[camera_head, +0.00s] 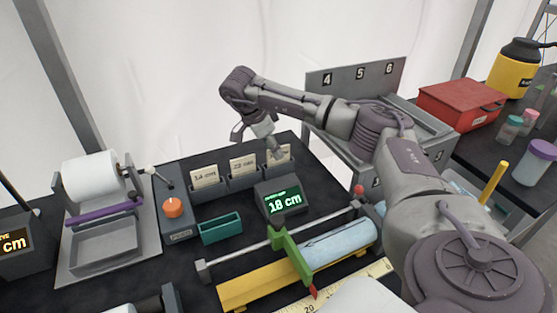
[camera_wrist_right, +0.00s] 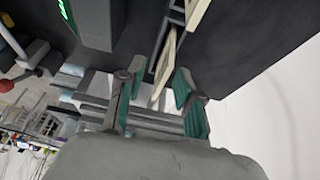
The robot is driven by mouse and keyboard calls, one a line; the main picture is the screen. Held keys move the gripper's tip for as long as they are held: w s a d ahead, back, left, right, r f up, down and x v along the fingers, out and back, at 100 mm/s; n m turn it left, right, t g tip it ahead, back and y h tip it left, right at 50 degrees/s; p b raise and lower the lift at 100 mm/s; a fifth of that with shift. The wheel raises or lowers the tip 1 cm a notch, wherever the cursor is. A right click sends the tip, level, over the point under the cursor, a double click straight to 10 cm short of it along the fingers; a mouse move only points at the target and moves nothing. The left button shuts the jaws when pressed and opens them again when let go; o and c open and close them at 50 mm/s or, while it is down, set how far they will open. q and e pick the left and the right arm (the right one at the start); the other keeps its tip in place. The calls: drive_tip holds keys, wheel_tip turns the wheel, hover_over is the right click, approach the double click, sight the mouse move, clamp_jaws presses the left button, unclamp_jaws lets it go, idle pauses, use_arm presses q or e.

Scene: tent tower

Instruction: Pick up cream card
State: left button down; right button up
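Three cream cards stand in a dark slotted holder (camera_head: 232,183) on the black table. The left card (camera_head: 205,176) reads 14 cm and the middle card (camera_head: 243,166) seems to read 22 cm. The third card (camera_head: 285,152) is at the right end, partly hidden by my right gripper (camera_head: 262,139). In the right wrist view, my right gripper (camera_wrist_right: 158,88) is open, with its two green-padded fingers apart. A cream card (camera_wrist_right: 163,82) reaches edge-on between the fingers, with gaps visible beside it. My left gripper is not in view.
A display reading 18 cm (camera_head: 283,201) stands just in front of the holder. A green tray (camera_head: 221,228) and a grey box with an orange knob (camera_head: 173,207) are to the left. A grey numbered rack (camera_head: 345,77) stands behind right.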

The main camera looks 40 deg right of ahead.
sight(272, 162)
drive_tip(key=x, duration=0.4)
drive_tip(key=shift+w+d+r+p, duration=0.15)
drive_tip(key=shift+w+d+p, duration=0.1)
drive_tip(key=shift+p, duration=0.1)
clamp_jaws()
drive_tip(key=shift+r, duration=0.15)
